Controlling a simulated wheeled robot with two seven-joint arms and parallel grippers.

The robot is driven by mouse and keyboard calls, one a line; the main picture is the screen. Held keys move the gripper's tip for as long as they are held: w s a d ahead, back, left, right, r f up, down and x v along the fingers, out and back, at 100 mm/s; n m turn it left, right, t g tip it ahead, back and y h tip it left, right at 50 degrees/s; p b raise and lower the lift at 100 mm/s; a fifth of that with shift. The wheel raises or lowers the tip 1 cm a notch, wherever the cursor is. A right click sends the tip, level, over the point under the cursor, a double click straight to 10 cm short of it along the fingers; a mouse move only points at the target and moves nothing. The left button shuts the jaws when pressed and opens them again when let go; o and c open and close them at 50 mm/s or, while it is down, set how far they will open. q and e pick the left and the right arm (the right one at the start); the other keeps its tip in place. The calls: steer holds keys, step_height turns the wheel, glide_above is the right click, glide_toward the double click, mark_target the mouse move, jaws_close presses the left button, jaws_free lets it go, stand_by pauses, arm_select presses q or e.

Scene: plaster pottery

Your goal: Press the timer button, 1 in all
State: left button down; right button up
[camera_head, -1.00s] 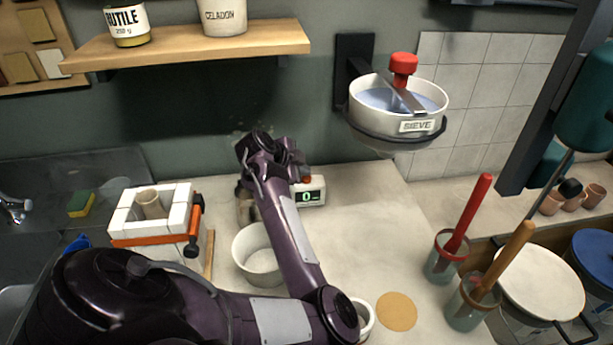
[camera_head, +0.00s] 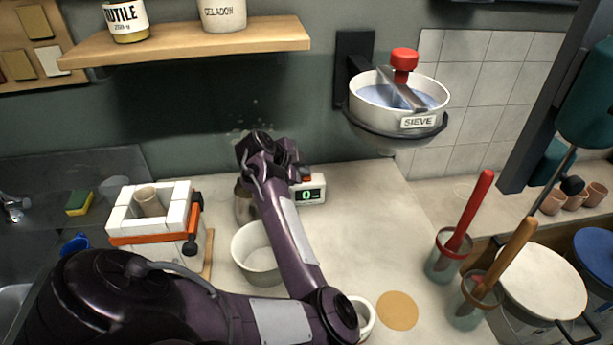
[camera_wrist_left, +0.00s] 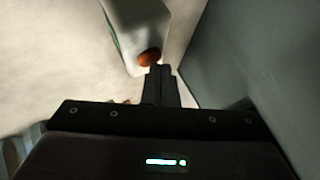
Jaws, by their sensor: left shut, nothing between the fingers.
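The timer (camera_head: 312,196) is a small white box with a green digit 0 on a dark display. It stands on the pale worktop near the back wall. Its red button (camera_head: 307,180) shows partly beside my left wrist. In the left wrist view the timer (camera_wrist_left: 135,25) is at the top, with its orange-red round button (camera_wrist_left: 150,57). My left gripper (camera_wrist_left: 160,70) is shut and empty, its tips right by the button. I cannot tell whether they touch it. In the head view my own wrist hides the fingertips. My right gripper is not in view.
A white bowl (camera_head: 258,256) stands just in front, beside my left forearm. A strapped white mould (camera_head: 152,214) is to the left. A sieve bowl (camera_head: 372,112) hangs on the wall at upper right. Jars with red and wooden handles stand right. The worktop right of the timer is clear.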

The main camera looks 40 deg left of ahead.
mark_target(303, 179)
arm_select(q)
steer(key=shift+r+p, duration=0.45)
steer(key=shift+r, duration=0.35)
steer(key=shift+r+p, duration=1.6)
steer(key=shift+r, duration=0.95)
steer(key=shift+f, duration=0.1)
